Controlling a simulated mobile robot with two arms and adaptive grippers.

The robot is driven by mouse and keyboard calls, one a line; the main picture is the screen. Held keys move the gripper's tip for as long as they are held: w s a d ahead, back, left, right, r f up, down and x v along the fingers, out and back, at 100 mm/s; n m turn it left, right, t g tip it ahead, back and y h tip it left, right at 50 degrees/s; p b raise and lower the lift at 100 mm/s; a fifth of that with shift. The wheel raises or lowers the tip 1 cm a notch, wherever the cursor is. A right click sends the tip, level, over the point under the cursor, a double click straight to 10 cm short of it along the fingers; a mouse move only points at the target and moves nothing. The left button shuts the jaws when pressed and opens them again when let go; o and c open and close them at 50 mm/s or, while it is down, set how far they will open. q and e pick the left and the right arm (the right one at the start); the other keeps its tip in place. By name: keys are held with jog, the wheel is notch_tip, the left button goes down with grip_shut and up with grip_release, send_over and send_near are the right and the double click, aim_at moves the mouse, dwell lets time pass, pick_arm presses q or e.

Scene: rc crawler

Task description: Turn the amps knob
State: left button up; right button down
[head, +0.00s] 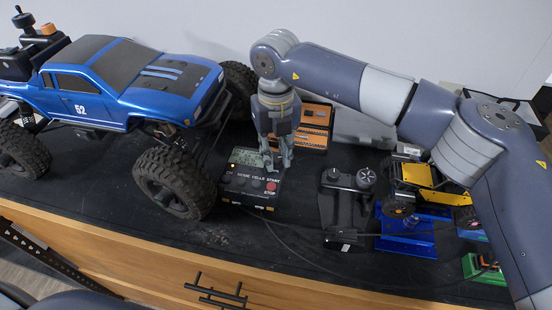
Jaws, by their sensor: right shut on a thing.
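The charger (240,185) is a small black box on the bench, with a screen (246,157) and the printed words MODE, CELLS, START and STOP. A red button (271,186) sits near its right side. My right gripper (278,163) points down over the charger's back right part, its fingers closed on the amps knob. The knob itself is hidden by the fingers, and its pointer or setting cannot be read. My left gripper is not in view.
A big blue crawler truck (125,75) stands just left of the charger. An orange parts case (316,128) is behind. A black transmitter (347,205), a blue stand (408,238) and a yellow crawler (430,178) are to the right. Cables (300,243) run along the bench front.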

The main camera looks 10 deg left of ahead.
jog(key=n+b, duration=0.4)
jog(key=b, duration=0.1)
jog(key=shift+f, duration=0.2)
jog(key=shift+n+b, duration=0.6)
jog(key=shift+n, duration=0.5)
jog(key=n+b, duration=0.1)
jog(key=n, duration=0.1)
jog(key=shift+r+n, duration=0.15)
jog(key=shift+n, duration=0.25)
jog(key=n+b, duration=0.1)
jog(key=n, duration=0.1)
jog(key=shift+n, duration=0.4)
jog(key=n, duration=0.2)
jog(key=shift+n, duration=0.3)
jog(key=n, duration=0.3)
jog(key=shift+r+n, duration=0.1)
jog(key=shift+n, duration=1.9)
